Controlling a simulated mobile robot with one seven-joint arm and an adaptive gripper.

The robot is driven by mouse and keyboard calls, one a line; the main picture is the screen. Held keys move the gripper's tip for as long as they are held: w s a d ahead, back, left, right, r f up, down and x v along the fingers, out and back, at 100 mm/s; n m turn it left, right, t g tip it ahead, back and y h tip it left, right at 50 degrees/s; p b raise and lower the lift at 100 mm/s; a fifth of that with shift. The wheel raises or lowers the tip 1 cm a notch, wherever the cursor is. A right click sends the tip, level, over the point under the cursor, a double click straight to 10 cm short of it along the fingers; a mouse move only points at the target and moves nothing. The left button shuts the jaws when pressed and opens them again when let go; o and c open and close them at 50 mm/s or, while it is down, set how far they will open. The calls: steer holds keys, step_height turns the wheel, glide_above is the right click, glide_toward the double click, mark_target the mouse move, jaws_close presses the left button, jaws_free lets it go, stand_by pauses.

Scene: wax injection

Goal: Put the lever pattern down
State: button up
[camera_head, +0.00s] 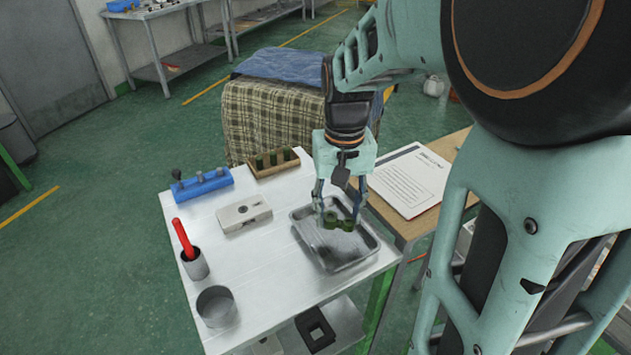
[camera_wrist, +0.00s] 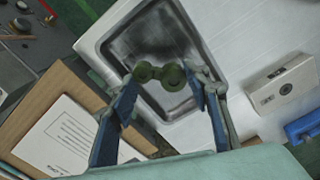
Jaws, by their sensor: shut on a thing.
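The lever pattern (camera_head: 338,222) is a small dark green piece with rounded ends. It also shows in the wrist view (camera_wrist: 158,73), between the fingertips. My gripper (camera_head: 336,206) is shut on it and points down over the metal tray (camera_head: 296,231). In the wrist view the tray (camera_wrist: 92,42) lies below and beyond the pattern, and its visible floor looks empty. I cannot tell whether the pattern touches the tray floor.
Left of the tray is a light grey block (camera_head: 244,214). Behind are a blue rack (camera_head: 202,185) and a wooden rack (camera_head: 273,164). A cup (camera_head: 194,264) with a red handle and an empty cup (camera_head: 216,306) stand front left. A paper sheet (camera_head: 412,180) lies right.

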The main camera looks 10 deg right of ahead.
mark_target(337, 216)
steer(key=shift+w+a+f+b, duration=0.1)
steer(key=shift+w+f+b, duration=0.1)
steer(key=shift+f+b, duration=1.4)
steer(key=shift+f, duration=0.25)
steer(key=shift+f, duration=0.2)
steer(key=o, duration=0.7)
steer(key=shift+r, duration=0.1)
step_height(337, 216, up, 12)
steer(key=shift+r+p, duration=0.2)
steer(key=shift+p, duration=0.95)
